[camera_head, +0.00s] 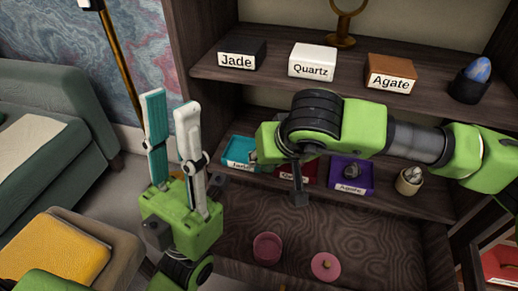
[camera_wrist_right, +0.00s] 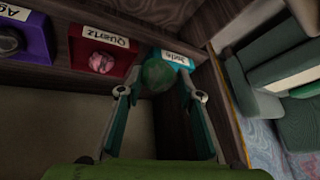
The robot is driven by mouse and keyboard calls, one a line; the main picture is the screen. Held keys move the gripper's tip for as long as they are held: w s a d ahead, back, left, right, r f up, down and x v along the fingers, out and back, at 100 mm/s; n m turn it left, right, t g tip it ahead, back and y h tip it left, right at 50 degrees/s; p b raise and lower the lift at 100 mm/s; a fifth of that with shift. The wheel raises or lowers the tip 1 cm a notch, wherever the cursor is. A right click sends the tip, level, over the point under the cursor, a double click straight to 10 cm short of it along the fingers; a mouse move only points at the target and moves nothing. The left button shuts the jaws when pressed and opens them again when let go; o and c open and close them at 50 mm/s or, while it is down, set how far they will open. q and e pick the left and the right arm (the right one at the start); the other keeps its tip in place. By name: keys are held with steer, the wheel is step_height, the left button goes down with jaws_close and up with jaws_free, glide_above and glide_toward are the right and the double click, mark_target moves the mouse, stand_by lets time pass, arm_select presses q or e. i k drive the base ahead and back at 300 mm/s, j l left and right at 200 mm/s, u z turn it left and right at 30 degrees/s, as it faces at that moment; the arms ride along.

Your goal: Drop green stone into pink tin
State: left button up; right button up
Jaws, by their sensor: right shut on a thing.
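The green stone (camera_wrist_right: 157,72) is round and sits between the fingertips of my right gripper (camera_wrist_right: 158,84) in the right wrist view, in front of the teal tray (camera_wrist_right: 176,58) labelled Jade. My right gripper is shut on it. In the head view my right arm hides most of that gripper and the stone. The pink tin (camera_head: 267,249) stands uncovered on the lower wooden surface, below the right gripper. A round pink lid (camera_head: 325,266) with a knob lies to its right. My left gripper (camera_head: 170,104) is open and empty, fingers pointing up, at the left.
A red tray (camera_wrist_right: 103,52) with a pink stone and a purple tray (camera_head: 350,175) with a grey stone share the shelf. A small round pot (camera_head: 409,181) stands right of them. Labelled boxes stand on the upper shelf (camera_head: 280,75).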

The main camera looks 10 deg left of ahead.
mark_target(267, 251)
steer(key=k+j+u, duration=0.25)
steer(key=k, duration=0.25)
steer(key=k+j+u, duration=0.2)
steer(key=k+j, duration=0.15)
steer(key=k, duration=0.15)
